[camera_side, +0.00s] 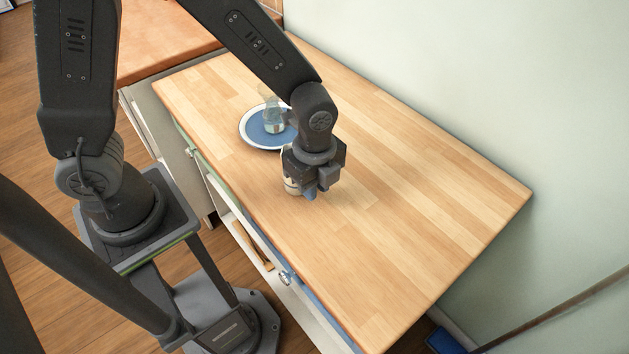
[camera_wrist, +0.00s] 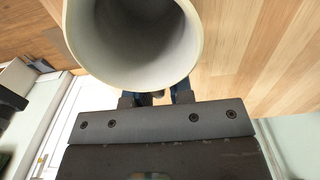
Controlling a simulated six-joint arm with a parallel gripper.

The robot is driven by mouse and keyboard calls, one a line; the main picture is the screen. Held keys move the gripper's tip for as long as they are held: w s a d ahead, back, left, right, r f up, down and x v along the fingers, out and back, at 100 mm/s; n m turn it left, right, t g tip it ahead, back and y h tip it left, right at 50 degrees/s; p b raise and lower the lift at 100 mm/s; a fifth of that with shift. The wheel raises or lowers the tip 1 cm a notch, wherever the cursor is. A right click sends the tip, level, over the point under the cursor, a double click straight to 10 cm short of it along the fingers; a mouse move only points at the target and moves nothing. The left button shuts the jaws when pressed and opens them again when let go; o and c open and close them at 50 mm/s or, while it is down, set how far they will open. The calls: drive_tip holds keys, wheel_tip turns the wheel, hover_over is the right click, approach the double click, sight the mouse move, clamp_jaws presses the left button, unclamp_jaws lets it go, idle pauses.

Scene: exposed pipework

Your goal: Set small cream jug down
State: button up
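The small cream jug (camera_side: 291,186) is mostly hidden behind my gripper in the side view, low over the wooden counter, near its front edge. Whether its base touches the wood I cannot tell. In the wrist view the jug (camera_wrist: 135,45) fills the upper middle, its round open mouth facing the camera and its inside looking empty. My gripper (camera_side: 308,191) points down at the counter. Its blue-tipped fingers (camera_wrist: 155,97) close on a small part at the jug's near side, likely the handle, which is mostly hidden.
A blue plate with a pale rim (camera_side: 256,139) lies just behind my gripper, with a clear glass vessel (camera_side: 273,118) on it. The wooden counter (camera_side: 400,220) is bare to the right and in front. A pale wall (camera_side: 480,90) borders its far side.

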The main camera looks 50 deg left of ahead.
drive_tip(key=shift+o, duration=1.2)
drive_tip(key=shift+r, duration=0.1)
wheel_tip(320, 180, up, 11)
drive_tip(key=shift+r, duration=0.1)
drive_tip(key=shift+a+r, duration=0.15)
drive_tip(key=shift+r, duration=0.45)
drive_tip(key=s+a+r+n+t, duration=0.2)
drive_tip(key=s+a+r+n, duration=0.1)
drive_tip(key=n, duration=0.6)
drive_tip(key=s+a+r+n+t, duration=0.3)
drive_tip(key=s+a+n, duration=0.3)
drive_tip(key=a+n, duration=0.2)
drive_tip(key=shift+r+n+t, duration=0.3)
drive_tip(key=shift+r+n, duration=0.2)
drive_tip(key=shift+r, duration=0.3)
